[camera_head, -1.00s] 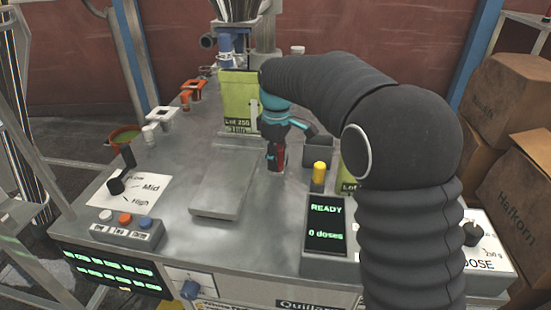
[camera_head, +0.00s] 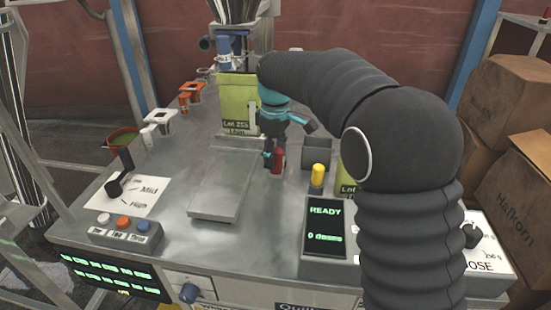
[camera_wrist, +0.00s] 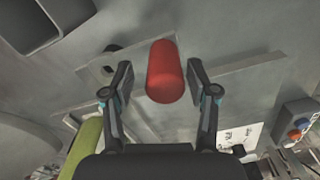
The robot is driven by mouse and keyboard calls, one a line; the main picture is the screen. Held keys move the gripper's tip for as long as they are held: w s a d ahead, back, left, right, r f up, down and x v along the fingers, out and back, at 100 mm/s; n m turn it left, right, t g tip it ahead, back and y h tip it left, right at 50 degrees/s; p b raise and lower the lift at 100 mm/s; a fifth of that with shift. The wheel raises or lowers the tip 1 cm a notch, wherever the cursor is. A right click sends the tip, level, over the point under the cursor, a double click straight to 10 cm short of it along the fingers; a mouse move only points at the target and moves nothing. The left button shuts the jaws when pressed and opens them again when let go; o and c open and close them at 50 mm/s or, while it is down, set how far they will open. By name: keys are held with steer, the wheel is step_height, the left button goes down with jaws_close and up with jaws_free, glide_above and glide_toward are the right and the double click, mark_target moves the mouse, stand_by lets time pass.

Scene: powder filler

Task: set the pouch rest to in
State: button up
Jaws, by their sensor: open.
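A red cylindrical knob (camera_head: 279,160) stands on the machine's metal top, right of the flat grey plate (camera_head: 215,205). Which part is the pouch rest is not marked; the red knob may be its handle. In the wrist view the red knob (camera_wrist: 165,72) lies between the two fingers of my gripper (camera_wrist: 160,85), with a gap on each side. The fingers are open. In the head view my gripper (camera_head: 270,152) is at the red knob, partly hidden by its own links. A green pouch (camera_head: 236,98) hangs under the filler behind the plate.
A yellow knob (camera_head: 318,174) and a dark grey box (camera_head: 317,152) stand just right of the red knob. A READY display (camera_head: 325,225) is nearer the front. A black lever (camera_head: 120,178) and buttons (camera_head: 123,222) are at the left.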

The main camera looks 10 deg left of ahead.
step_height(320, 180, up, 10)
steer(key=shift+r, duration=0.2)
stand_by(0.3)
steer(key=shift+d, duration=0.2)
steer(key=s+d+r+m+t, duration=0.15)
steer(key=s+d+m, duration=0.25)
steer(key=s+d, duration=0.4)
steer(key=s+d+r+m+t, duration=0.15)
steer(key=s+d+m, duration=0.3)
steer(key=d, duration=0.55)
steer(key=s+d+f+m+t, duration=0.1)
steer(key=s+d+f+m, duration=0.2)
steer(key=s, duration=0.5)
steer(key=s+d+f+m+t, duration=0.1)
steer(key=s+d+f+m, duration=0.2)
steer(key=s+d+f, duration=0.3)
steer(key=shift+s+d+f+t, duration=0.3)
steer(key=shift+s+f, duration=0.6)
steer(key=shift+s, duration=0.15)
